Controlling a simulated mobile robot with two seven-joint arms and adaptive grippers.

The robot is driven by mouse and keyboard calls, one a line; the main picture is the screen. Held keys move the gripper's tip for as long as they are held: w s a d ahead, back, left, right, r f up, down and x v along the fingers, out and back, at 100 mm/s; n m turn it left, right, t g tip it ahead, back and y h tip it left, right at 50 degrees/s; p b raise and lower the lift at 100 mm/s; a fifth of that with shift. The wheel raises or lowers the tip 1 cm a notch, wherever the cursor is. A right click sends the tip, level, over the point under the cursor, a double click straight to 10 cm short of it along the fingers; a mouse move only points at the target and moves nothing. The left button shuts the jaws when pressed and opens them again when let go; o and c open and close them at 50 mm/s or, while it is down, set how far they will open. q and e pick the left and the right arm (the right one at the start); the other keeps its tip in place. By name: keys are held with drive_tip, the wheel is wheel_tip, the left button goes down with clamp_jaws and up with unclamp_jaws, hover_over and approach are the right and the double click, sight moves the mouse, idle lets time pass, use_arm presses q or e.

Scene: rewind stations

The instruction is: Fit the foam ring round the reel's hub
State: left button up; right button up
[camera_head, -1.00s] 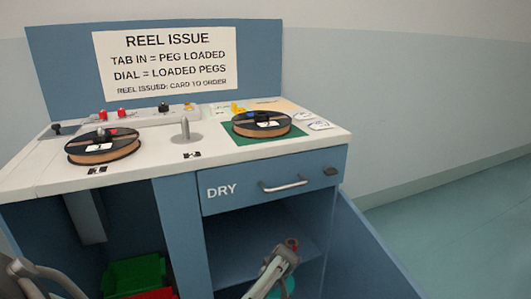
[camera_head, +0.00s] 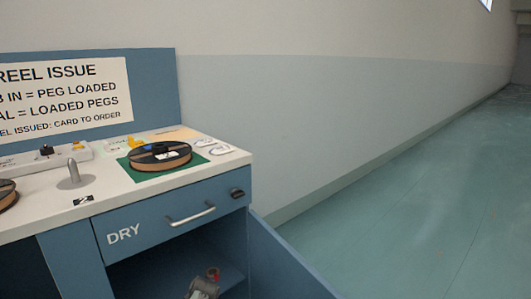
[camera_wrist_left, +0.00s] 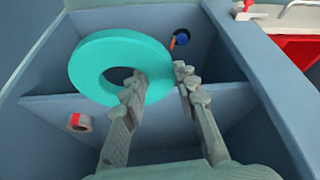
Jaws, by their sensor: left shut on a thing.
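The teal foam ring (camera_wrist_left: 98,52) shows in the left wrist view, above the shelf compartment. My left gripper (camera_wrist_left: 158,82) is shut on the ring's near right rim, with one finger in the hole and the other outside. A black reel with a tan winding (camera_head: 160,155) and a dark hub lies on a green mat (camera_head: 198,163) on the counter. Part of another reel (camera_head: 6,194) shows at the left edge. My right gripper is out of view.
A grey peg (camera_head: 74,176) stands on the counter between the reels. The DRY drawer (camera_head: 150,225) is shut above the open compartment. A small roll (camera_wrist_left: 80,122) and a blue-ended item (camera_wrist_left: 181,38) are inside. The floor (camera_head: 430,200) to the right is clear.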

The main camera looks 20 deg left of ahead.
use_arm(q)
drive_tip(key=shift+w+r, duration=0.1)
drive_tip(key=shift+r, duration=0.1)
drive_tip(key=w+d+r+m+t, duration=0.1)
drive_tip(key=w+d+r+m, duration=0.15)
drive_tip(key=r, duration=0.55)
drive_tip(key=w+d+r+m+h+p, duration=0.1)
drive_tip(key=d+r, duration=0.3)
drive_tip(key=r, duration=0.5)
drive_tip(key=w+d+r+m+t, duration=0.1)
drive_tip(key=d+r+m, duration=0.15)
drive_tip(key=r, duration=0.55)
drive_tip(key=s+d+r+m+h, duration=0.3)
drive_tip(key=s+d+r+m, duration=0.5)
drive_tip(key=s+d, duration=0.3)
drive_tip(key=s+r, duration=0.1)
drive_tip(key=s, duration=0.1)
drive_tip(key=shift+s+d+r+t+p, duration=0.15)
drive_tip(key=shift+s+r+t+p, duration=0.1)
drive_tip(key=shift+s+t+p, duration=0.15)
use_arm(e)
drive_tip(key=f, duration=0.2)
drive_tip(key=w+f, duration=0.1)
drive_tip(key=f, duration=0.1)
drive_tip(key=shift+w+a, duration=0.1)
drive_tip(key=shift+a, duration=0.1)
